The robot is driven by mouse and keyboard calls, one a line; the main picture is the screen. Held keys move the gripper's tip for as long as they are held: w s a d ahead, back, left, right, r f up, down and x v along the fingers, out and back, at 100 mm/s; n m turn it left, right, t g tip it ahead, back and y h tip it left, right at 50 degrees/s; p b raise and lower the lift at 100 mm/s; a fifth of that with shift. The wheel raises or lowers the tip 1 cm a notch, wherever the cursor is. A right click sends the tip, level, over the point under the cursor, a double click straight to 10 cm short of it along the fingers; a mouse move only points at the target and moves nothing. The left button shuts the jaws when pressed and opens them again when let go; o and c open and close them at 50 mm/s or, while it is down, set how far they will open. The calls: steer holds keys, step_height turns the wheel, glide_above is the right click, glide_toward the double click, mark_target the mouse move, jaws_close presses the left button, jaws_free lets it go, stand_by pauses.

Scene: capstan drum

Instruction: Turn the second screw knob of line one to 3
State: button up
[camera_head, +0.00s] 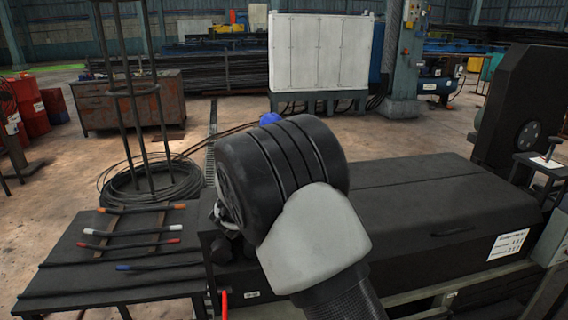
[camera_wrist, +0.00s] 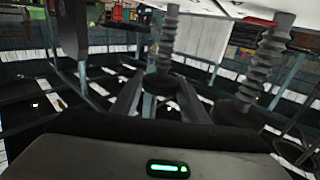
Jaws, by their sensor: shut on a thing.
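In the wrist view my gripper (camera_wrist: 160,98) has its two fingers on either side of the dark round end (camera_wrist: 162,83) of a ribbed grey screw (camera_wrist: 168,38). The fingers appear shut on this knob. A second ribbed screw (camera_wrist: 262,62) with a dark round knob (camera_wrist: 238,113) stands to the right, apart from the fingers. Which line these belong to, and their settings, cannot be read. In the head view my arm hides the gripper and the knobs. A white label sheet (camera_head: 510,244) hangs on the front of the black machine housing (camera_head: 415,190); its text is too small to read fully.
A dark table (camera_head: 70,280) at left carries several rods with coloured ends (camera_head: 130,243). A wire coil (camera_head: 150,188) lies behind it. A red handle (camera_head: 223,302) is below my arm in the head view. A red part (camera_wrist: 262,22) is near the right screw.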

steer(key=shift+r, duration=0.1)
steer(key=o, duration=1.1)
steer(key=shift+c, duration=0.2)
